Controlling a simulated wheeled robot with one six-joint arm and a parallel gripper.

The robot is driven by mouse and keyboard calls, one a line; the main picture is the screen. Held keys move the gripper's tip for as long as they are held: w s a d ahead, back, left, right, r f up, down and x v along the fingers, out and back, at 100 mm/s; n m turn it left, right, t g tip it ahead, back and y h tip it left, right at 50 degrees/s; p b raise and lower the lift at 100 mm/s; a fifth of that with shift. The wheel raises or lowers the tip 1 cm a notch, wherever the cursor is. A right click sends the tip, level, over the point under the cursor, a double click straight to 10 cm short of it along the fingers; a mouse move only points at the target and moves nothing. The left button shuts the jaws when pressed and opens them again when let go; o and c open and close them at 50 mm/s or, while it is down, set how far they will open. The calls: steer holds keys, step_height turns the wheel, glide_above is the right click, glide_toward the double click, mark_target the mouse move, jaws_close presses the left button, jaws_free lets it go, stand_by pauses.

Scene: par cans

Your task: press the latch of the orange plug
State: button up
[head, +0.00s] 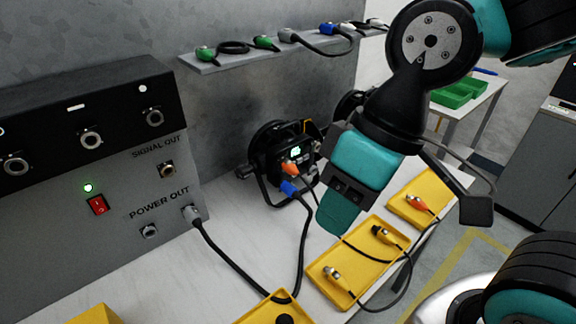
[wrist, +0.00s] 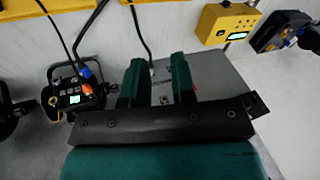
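The orange plug (head: 290,168) sits in the back panel of a black par can (head: 263,153), just above a blue plug (head: 289,187). In the wrist view the orange plug (wrist: 87,89) is small, left of my fingers, below the blue plug (wrist: 85,72). Its latch is too small to make out. My gripper (head: 339,218) hangs in front of the par can and to its right in the head view, apart from the plug. In the wrist view my gripper (wrist: 158,75) shows two teal fingers spread apart with nothing between them.
A grey power box (head: 150,180) stands left, with a cable from it across the white bench. Yellow trays (head: 322,272) with cable ends lie along the front; another orange-marked connector (head: 416,203) lies in one. A wall shelf (head: 225,62) holds connectors above.

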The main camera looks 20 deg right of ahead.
jaws_close()
stand_by(1.4)
